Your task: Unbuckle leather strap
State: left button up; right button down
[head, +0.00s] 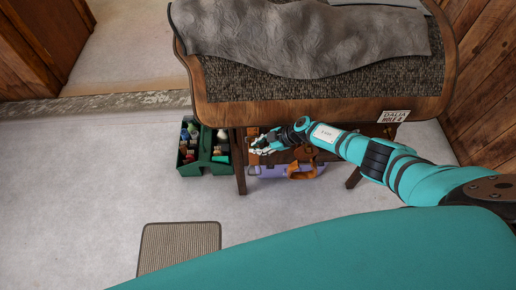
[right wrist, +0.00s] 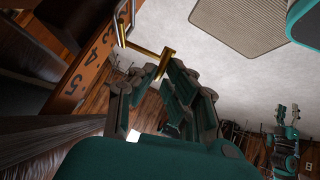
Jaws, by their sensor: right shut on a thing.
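The leather strap is an orange-brown band with hole numbers 3, 4 and 5 (right wrist: 85,75) in the right wrist view. A brass buckle bar (right wrist: 152,52) stands out from it. My right gripper (right wrist: 168,78) is shut on the brass buckle, its fingers around the bar's end. In the head view my right gripper (head: 258,146) is under the front edge of the saddle stand, and brown leather (head: 303,168) hangs beside it. The hand hides much of the strap there. My left gripper (right wrist: 287,110) shows small in the right wrist view, open and empty.
The stand (head: 300,114) carries a grey cover (head: 300,40) and a sign reading "DALIA HOLE 4" (head: 394,117). A green caddy (head: 206,169) with bottles sits left of its leg. A lavender box (head: 270,172) is beneath. A mat (head: 180,245) lies on open floor.

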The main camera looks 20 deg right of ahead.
jog(key=shift+w+r, duration=0.45)
jog(key=c, duration=1.4)
grip_release()
jog(key=shift+c, duration=0.2)
jog(key=shift+f, duration=0.2)
jog(key=shift+s+f, duration=0.1)
jog(key=shift+s, duration=0.1)
